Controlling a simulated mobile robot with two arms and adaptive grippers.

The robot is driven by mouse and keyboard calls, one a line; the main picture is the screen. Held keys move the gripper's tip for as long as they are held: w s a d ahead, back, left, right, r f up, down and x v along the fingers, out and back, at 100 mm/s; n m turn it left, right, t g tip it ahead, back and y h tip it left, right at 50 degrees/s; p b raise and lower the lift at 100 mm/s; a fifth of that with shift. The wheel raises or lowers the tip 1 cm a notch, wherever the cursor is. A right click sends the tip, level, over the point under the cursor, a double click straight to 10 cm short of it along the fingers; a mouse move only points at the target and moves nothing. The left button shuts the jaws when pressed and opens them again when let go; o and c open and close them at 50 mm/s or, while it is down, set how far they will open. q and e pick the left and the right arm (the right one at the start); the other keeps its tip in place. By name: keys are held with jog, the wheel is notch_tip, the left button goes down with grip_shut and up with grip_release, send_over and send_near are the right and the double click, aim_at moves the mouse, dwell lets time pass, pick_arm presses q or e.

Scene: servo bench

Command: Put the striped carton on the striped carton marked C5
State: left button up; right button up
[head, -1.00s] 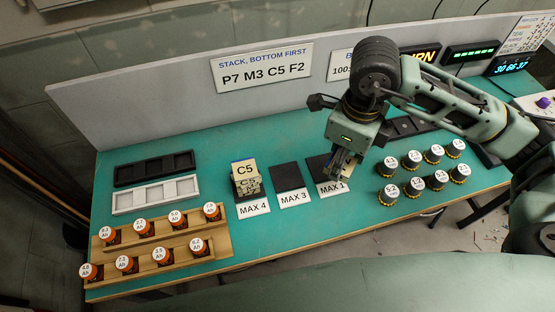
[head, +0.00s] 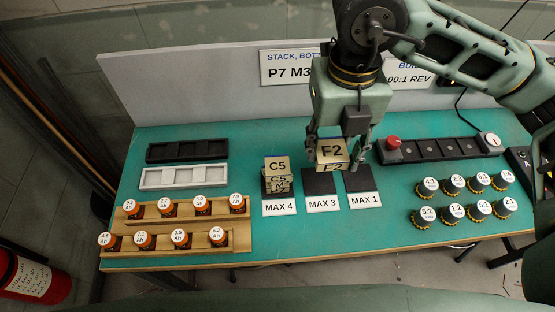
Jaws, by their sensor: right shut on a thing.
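The carton marked C5 (head: 277,166) sits on top of a stack at the MAX 4 place, with lower cartons partly showing under it. My right gripper (head: 337,153) is shut on a carton marked F2 (head: 331,150), a beige box with a darker band. It holds the carton above the bench, to the right of the C5 stack and over the dark MAX 3 and MAX 1 pads. The two cartons are apart. My left gripper is not in view.
The MAX 3 pad (head: 318,183) and MAX 1 pad (head: 359,181) look empty. Orange-based cells stand in a wooden rack (head: 190,251) at front left. Several grey knobs (head: 477,211) stand at right. A black panel with a red button (head: 393,142) is behind them. A white tray (head: 153,178) lies left.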

jog(key=p, duration=0.4)
send_over(277, 165)
notch_tip(277, 165, down, 6)
jog(key=shift+f, duration=0.15)
notch_tip(277, 165, down, 4)
jog(key=shift+f+p, duration=0.1)
jog(key=shift+p, duration=0.65)
jog(key=shift+f+b, duration=0.2)
jog(key=shift+b, duration=0.15)
jog(key=o, duration=1.1)
jog(key=shift+o, duration=0.2)
jog(key=shift+r, duration=0.15)
